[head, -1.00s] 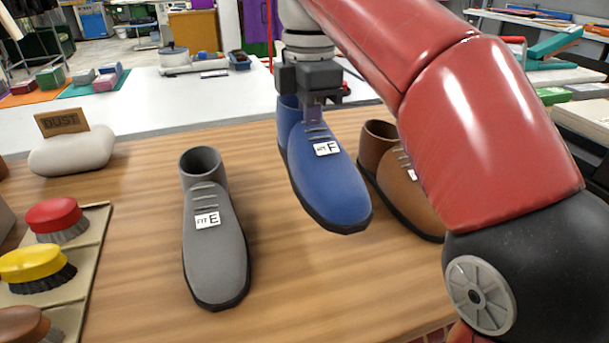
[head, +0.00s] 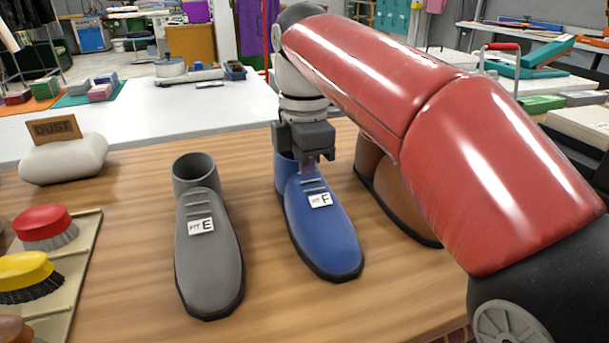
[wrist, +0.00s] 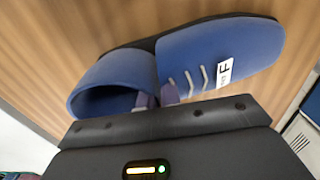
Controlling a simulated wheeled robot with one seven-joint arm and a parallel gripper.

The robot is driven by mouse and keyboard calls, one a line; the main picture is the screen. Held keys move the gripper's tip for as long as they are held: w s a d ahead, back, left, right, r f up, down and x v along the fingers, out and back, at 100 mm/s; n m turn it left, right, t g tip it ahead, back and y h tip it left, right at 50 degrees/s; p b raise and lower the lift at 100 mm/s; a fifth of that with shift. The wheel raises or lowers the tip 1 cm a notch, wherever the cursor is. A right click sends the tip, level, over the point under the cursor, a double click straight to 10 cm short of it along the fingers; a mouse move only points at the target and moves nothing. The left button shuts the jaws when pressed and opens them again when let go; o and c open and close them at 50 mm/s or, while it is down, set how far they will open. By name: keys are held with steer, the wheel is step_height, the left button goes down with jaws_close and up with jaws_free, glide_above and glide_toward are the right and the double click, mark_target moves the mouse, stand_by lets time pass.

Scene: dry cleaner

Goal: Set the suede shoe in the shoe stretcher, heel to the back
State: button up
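A blue shoe (head: 322,225) with a white FIT F tag is at the middle of the wooden table. It stands upright, toe toward me. My gripper (head: 312,168) points down at its laces and collar and is shut on it; in the wrist view the fingers (wrist: 158,98) are at the collar's front edge of the blue shoe (wrist: 205,55). I cannot tell whether its sole touches the table. A grey shoe (head: 208,255) with a FIT E tag stands to the left. A brown shoe (head: 392,195) is behind my arm, partly hidden. I cannot make out a shoe stretcher.
Brushes, red (head: 42,222) and yellow (head: 25,272) among them, lie on a tray (head: 75,275) at the left. A DUST sign (head: 54,128) is by a pale pad (head: 65,160). A white counter (head: 150,115) lies beyond the wooden table (head: 130,225).

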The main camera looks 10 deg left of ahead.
steer(key=o, duration=0.4)
steer(key=shift+f+b, duration=0.2)
steer(key=shift+b, duration=0.2)
step_height(320, 180, up, 8)
steer(key=p, duration=0.2)
steer(key=shift+r+p, duration=0.1)
steer(key=shift+p, duration=0.3)
